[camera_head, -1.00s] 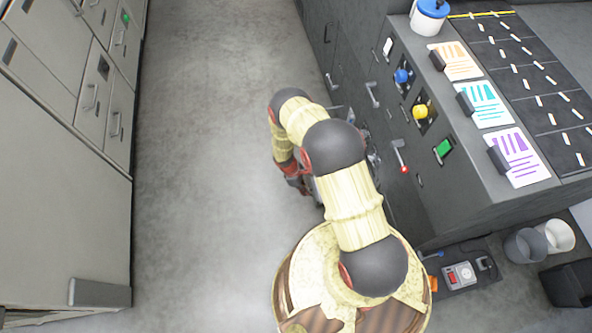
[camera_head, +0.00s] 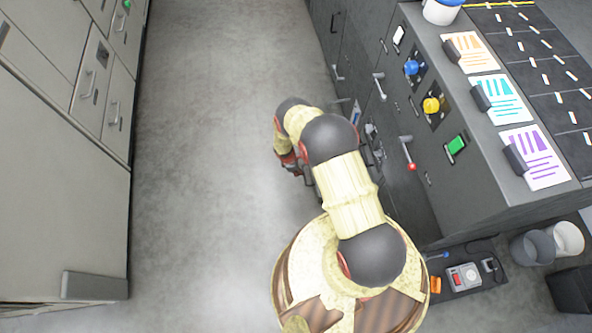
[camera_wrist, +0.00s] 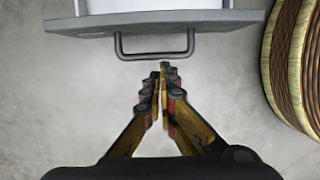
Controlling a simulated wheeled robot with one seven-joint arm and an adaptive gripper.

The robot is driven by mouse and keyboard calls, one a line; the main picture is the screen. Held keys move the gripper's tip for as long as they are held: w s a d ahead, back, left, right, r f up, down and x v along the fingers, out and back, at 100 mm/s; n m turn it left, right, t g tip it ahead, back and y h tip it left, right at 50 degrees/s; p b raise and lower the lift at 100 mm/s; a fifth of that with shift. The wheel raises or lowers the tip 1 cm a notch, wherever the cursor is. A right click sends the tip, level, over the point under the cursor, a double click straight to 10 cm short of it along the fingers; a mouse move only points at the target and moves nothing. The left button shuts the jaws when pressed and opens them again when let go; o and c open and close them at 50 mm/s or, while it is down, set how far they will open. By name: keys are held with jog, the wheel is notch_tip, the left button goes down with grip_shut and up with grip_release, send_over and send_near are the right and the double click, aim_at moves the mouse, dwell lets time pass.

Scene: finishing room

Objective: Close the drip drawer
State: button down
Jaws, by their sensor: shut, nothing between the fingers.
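In the wrist view a drawer with a grey front (camera_wrist: 80,23) shows at the top, with a white interior or tray behind the front. It looks pulled out over the floor. A dark U-shaped handle (camera_wrist: 135,56) sticks out from the front. My gripper (camera_wrist: 161,68) is shut and empty, its fingertips just in front of the handle's middle; whether they touch it I cannot tell. In the head view my arm hides most of the drawer, and my gripper (camera_head: 289,163) shows only in part beside the dark cabinet (camera_head: 455,190).
The dark cabinet front carries lever handles, a blue knob (camera_head: 411,68), a yellow knob (camera_head: 431,105) and a red-tipped lever (camera_head: 409,158). Pale cabinets (camera_head: 60,190) line the left. The floor (camera_head: 200,180) between is clear. Bins (camera_head: 531,248) stand at the lower right.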

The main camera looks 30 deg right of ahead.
jog(key=d, duration=0.2)
jog(key=s+d+b, duration=0.1)
jog(key=d, duration=0.1)
jog(key=shift+s+f, duration=0.1)
jog(key=shift+f, duration=0.3)
